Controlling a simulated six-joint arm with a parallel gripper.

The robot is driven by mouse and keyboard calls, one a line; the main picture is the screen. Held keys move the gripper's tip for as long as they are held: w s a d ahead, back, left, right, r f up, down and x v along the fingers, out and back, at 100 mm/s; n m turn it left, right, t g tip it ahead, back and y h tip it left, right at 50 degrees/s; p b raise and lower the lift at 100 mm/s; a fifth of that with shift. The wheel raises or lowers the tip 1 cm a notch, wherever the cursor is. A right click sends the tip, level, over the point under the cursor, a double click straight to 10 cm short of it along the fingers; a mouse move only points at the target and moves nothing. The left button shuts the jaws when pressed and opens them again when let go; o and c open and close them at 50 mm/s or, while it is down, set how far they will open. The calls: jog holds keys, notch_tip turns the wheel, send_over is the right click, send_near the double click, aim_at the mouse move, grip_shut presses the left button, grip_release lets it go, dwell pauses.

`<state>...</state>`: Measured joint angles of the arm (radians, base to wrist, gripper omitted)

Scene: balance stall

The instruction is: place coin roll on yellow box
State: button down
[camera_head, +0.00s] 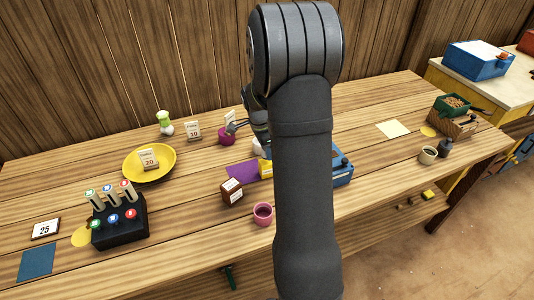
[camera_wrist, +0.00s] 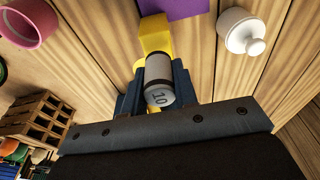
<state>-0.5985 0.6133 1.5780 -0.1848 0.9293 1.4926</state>
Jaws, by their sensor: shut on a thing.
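In the wrist view my gripper (camera_wrist: 157,84) is shut on the coin roll (camera_wrist: 159,72), a pale cylinder with a dark band and "10" on its near end. The dark blue jaws lie on either side of it. The yellow box (camera_wrist: 153,32) shows just past the roll, beside the purple mat (camera_wrist: 185,7). The roll overlaps the box in this view; I cannot tell whether they touch. In the head view the yellow box (camera_head: 265,168) shows partly at the edge of the purple mat (camera_head: 240,171). My arm hides the roll there.
A pink cup (camera_head: 263,214) and a brown labelled block (camera_head: 231,190) stand near the box. A white lidded jar (camera_wrist: 243,32) is right of it in the wrist view. A yellow plate (camera_head: 133,165) and a black rack (camera_head: 120,229) stand left.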

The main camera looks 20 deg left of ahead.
jog(key=shift+f, duration=0.9)
jog(key=c, duration=1.1)
grip_release()
jog(key=shift+f, duration=0.15)
jog(key=shift+c, duration=0.2)
notch_tip(320, 180, up, 12)
jog(key=s+a, duration=0.1)
jog(key=shift+s+a, duration=0.15)
